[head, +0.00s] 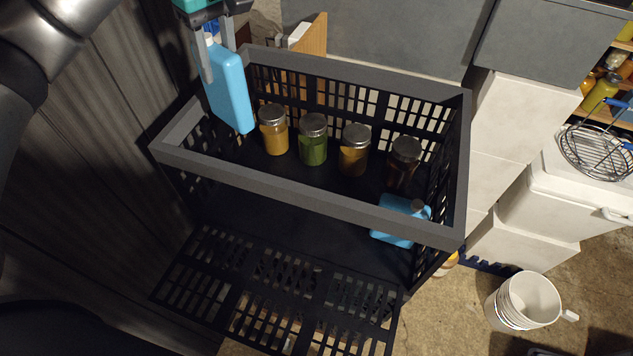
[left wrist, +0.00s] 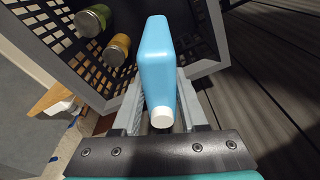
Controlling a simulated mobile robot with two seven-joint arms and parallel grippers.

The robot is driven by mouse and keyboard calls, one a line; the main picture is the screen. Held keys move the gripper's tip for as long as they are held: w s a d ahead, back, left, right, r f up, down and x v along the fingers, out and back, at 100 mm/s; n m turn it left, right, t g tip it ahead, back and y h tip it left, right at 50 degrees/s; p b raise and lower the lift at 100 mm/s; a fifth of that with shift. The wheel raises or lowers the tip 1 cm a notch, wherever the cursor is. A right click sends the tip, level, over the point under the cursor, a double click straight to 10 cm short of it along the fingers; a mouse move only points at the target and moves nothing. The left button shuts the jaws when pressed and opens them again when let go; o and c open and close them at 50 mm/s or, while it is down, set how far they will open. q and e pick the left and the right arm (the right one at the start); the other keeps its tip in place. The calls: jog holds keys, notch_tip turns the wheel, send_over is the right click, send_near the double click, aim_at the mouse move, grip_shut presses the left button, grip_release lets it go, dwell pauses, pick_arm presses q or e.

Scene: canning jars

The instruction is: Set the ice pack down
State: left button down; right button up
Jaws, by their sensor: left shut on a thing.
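A light blue ice pack (head: 230,92) with a white cap hangs from my left gripper (head: 218,48), which is shut on its cap end. The pack is near the left end of the black crate (head: 310,195), with its lower end level with or just inside the rim; its exact height is hard to tell. In the left wrist view the ice pack (left wrist: 165,62) sits between the fingers (left wrist: 160,110), cap toward the camera. A second blue ice pack (head: 398,222) lies in the crate's right front part. My right gripper is not in view.
Several lidded jars stand in a row along the crate's back: a yellow jar (head: 274,130), a green jar (head: 313,140), and darker ones to the right. The crate floor left of the second pack is clear. White buckets (head: 525,300) stand on the ground at right.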

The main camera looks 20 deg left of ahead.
aim_at(227, 91)
pick_arm(q)
jog(key=shift+s+d+f, duration=0.3)
jog(key=shift+f, duration=0.15)
jog(key=shift+s+d+f, duration=0.25)
jog(key=shift+s+f, duration=0.05)
jog(key=shift+f, duration=0.15)
jog(key=shift+w+a+f, duration=0.15)
jog(key=shift+w+f, duration=0.05)
jog(key=shift+f, duration=0.4)
jog(key=shift+w+a+f, duration=0.15)
jog(key=shift+w+f, duration=0.05)
jog(key=shift+f, duration=0.55)
jog(key=shift+s+d+f, duration=0.1)
jog(key=shift+f, duration=0.35)
notch_tip(227, 91, down, 19)
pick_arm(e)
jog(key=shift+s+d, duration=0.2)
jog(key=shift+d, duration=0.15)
pick_arm(q)
jog(key=shift+f, duration=0.2)
